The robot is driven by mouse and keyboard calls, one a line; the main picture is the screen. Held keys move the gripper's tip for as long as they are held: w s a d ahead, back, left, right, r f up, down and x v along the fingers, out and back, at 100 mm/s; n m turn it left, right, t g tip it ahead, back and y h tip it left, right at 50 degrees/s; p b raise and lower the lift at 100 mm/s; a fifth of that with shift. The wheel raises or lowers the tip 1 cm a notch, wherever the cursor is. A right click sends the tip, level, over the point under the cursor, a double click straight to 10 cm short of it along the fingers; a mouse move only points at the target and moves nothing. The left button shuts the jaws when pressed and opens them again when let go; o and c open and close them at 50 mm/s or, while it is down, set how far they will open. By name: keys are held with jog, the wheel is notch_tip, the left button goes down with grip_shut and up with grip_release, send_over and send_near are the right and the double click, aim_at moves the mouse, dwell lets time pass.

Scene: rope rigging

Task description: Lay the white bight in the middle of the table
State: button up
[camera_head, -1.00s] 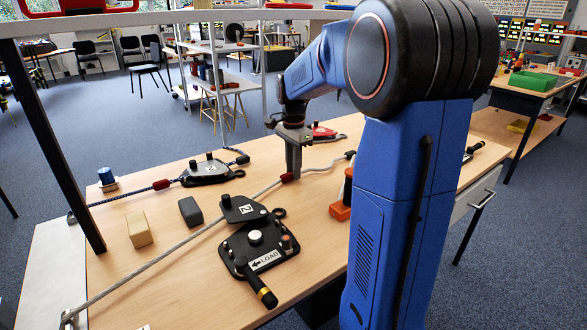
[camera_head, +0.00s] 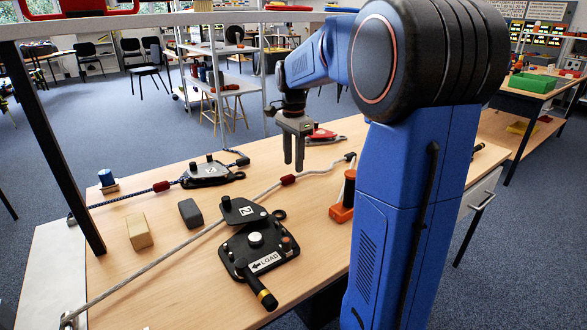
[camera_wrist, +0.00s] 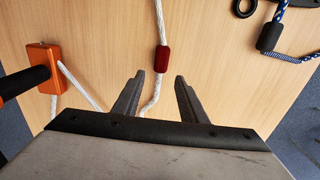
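The white rope (camera_head: 320,169) lies on the table, with a dark red sleeve (camera_head: 288,180) around it. It runs from the front left, past the black rope device (camera_head: 258,245), to a black end near the orange block. In the wrist view the rope (camera_wrist: 158,22) and sleeve (camera_wrist: 163,59) lie ahead of my gripper; the rope bends below the sleeve and passes behind the gripper body. My gripper (camera_head: 294,166) is open and empty, just above the table behind the sleeve. Its fingers (camera_wrist: 159,76) stand apart in the wrist view.
A second black device (camera_head: 211,173) with blue rope is at the back left. A wooden block (camera_head: 138,230) and dark block (camera_head: 190,212) lie left. A red device (camera_head: 322,136) sits behind my gripper.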

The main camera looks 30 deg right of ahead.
jog(key=shift+r, duration=1.8)
